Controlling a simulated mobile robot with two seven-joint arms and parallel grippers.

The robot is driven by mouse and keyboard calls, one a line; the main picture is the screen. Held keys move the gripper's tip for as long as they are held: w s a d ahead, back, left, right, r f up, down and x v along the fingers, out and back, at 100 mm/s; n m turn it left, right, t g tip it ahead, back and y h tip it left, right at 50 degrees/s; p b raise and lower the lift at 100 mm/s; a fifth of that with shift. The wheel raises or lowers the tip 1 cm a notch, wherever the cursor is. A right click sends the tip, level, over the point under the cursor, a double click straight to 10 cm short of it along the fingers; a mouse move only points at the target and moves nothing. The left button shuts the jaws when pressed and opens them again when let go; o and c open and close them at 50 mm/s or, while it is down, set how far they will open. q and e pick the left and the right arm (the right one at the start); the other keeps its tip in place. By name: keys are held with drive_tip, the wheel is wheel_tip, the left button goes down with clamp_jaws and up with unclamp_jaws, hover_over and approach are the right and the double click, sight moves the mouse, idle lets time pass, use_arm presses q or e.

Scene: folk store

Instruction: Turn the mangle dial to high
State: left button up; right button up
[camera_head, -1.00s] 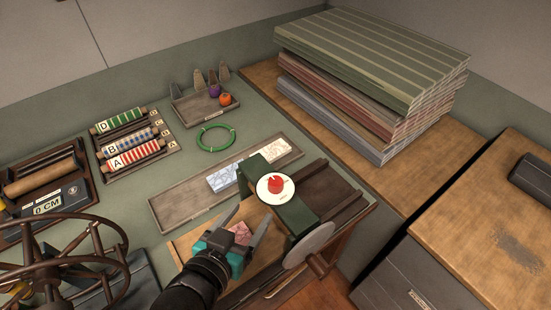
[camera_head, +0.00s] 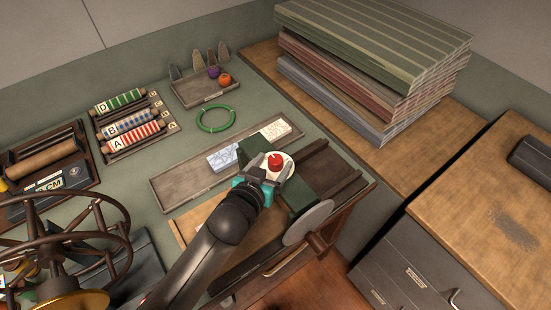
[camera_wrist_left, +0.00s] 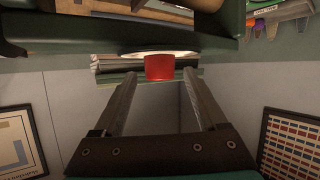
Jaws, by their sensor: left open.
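The mangle's dial is a round white plate (camera_head: 287,168) with a red knob (camera_head: 275,161) on top of the green mangle body (camera_head: 302,197). My left gripper (camera_head: 271,172) is open at the dial, with its fingers reaching to either side of the red knob. In the left wrist view the red knob (camera_wrist_left: 159,67) sits between the open fingertips (camera_wrist_left: 160,75), with a gap on both sides. The fingers do not visibly touch it. The dial's markings and pointer are too small or hidden to read. My right gripper is not in view.
A grey disc (camera_head: 308,222) stands on the mangle's near side. A long tray (camera_head: 180,188) with folded cloths, a green ring (camera_head: 216,119) and patterned rollers (camera_head: 130,122) lie behind. Stacked striped boards (camera_head: 375,45) stand at the back right. A spoked wheel (camera_head: 75,235) is at the left.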

use_arm(q)
drive_tip(key=shift+x, duration=1.15)
clamp_jaws()
